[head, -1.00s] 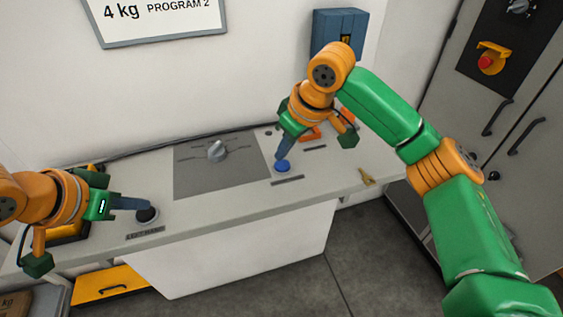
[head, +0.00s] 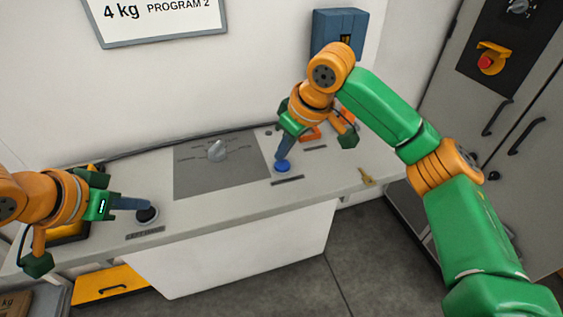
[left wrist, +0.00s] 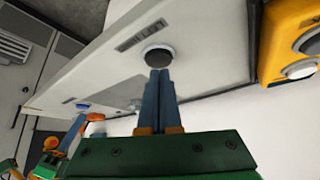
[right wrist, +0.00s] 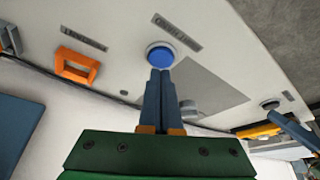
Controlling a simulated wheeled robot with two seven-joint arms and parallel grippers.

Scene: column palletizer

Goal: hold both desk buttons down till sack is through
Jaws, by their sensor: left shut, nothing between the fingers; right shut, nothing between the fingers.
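The black desk button (head: 147,215) sits in a pale ring at the left of the desk (head: 215,215), and in the left wrist view (left wrist: 158,58). My left gripper (head: 142,205) is shut and empty, its fingertips at this button. The blue desk button (head: 282,167) sits right of the dial panel, and in the right wrist view (right wrist: 161,57). My right gripper (head: 280,159) is shut and empty, its tips at the blue button. I cannot tell how far either button is pressed. No sack is clearly in view.
A grey dial (head: 217,151) stands on a panel between the buttons. An orange frame (right wrist: 76,65) lies near the blue button. A sign (head: 155,15) reads 4 kg PROGRAM 2. A yellow drawer (head: 108,284) is below left. A cabinet (head: 480,130) stands at right.

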